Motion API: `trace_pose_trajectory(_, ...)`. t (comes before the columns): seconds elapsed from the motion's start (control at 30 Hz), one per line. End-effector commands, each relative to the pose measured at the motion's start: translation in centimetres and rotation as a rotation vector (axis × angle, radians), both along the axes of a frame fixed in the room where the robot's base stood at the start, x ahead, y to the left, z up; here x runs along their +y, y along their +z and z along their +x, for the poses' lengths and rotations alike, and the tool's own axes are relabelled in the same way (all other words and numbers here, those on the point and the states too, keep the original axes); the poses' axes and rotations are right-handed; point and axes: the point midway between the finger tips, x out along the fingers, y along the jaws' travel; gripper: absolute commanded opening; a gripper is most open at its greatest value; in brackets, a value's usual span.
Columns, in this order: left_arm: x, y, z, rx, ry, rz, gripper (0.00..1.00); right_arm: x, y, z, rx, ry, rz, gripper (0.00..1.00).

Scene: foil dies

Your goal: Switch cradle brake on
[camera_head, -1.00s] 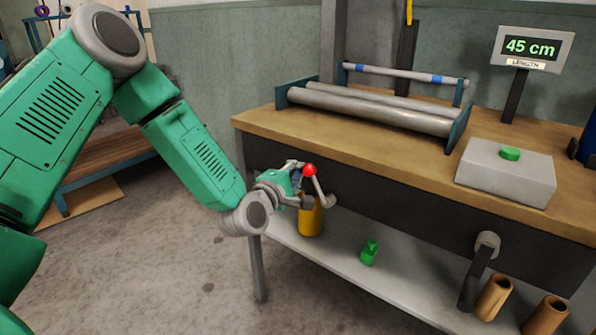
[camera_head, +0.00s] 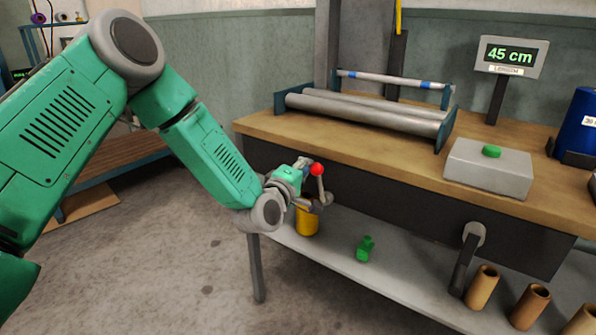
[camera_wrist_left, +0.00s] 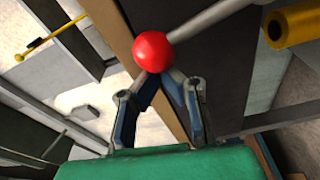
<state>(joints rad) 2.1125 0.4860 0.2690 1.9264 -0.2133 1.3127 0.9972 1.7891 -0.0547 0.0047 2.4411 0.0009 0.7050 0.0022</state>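A grey lever with a red ball knob (camera_head: 317,169) stands at the front of the bench, under its top edge, tilted slightly left from its pivot. My left gripper (camera_head: 305,172) is at the knob from the left. In the left wrist view the red knob (camera_wrist_left: 153,51) covers the tips of my left gripper (camera_wrist_left: 160,72), whose two fingers close in on it; the exact contact is hidden. The lever's rod runs off to the upper right there. The roller cradle (camera_head: 370,113) sits on the bench above. My right gripper is out of view.
The wooden bench (camera_head: 400,160) carries a grey box with a green button (camera_head: 491,151) and a display reading 45 cm (camera_head: 510,54). Below are a yellow cylinder (camera_head: 307,222), a green object (camera_head: 365,248), a hanging crank (camera_head: 465,260) and brown tubes (camera_head: 482,287). Floor at left is clear.

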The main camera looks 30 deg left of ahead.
Motion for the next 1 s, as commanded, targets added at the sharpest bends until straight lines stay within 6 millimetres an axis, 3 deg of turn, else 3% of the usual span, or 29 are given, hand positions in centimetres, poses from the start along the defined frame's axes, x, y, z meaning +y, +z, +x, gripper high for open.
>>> trace_pose_trajectory(0.33, -3.4, 1.0, -0.1, -0.025, -0.003, 0.329, 0.00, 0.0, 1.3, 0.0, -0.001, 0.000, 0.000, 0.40)
trace_pose_trajectory(0.7, -6.2, 0.9, -0.4, -0.048, -0.002, 0.611, 0.00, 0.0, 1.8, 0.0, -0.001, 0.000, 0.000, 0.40)
trace_pose_trajectory(1.0, -7.3, 0.6, -0.5, -0.048, 0.001, 0.615, 0.00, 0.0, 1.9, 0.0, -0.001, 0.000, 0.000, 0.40)
